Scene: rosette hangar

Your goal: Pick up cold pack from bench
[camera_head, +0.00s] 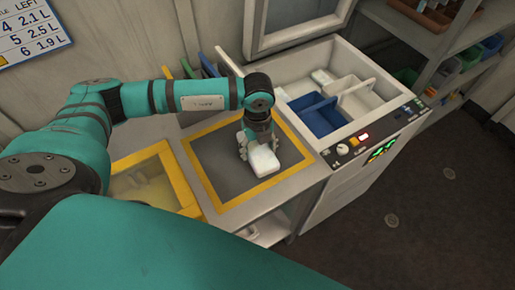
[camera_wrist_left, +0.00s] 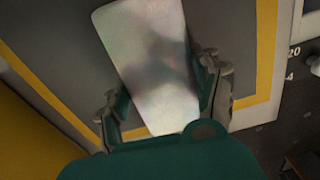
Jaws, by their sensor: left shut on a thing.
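The cold pack (camera_head: 263,161) is a white, rounded rectangular block at the bench (camera_head: 217,170), over the dark mat area with the yellow border. My left gripper (camera_head: 258,145) comes down on it from above and is shut on it. In the left wrist view the pale cold pack (camera_wrist_left: 152,62) lies between the two fingers of the gripper (camera_wrist_left: 165,100), a finger on each long side. Whether the pack still touches the bench or is slightly lifted, I cannot tell. My right gripper is not in view.
An open chest with white dividers and a blue bin (camera_head: 318,117) stands right of the mat, with a control panel (camera_head: 362,143) on its front. A yellow-framed bin (camera_head: 157,181) is at the left. Shelves (camera_head: 455,40) stand at the back right. The floor at right is clear.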

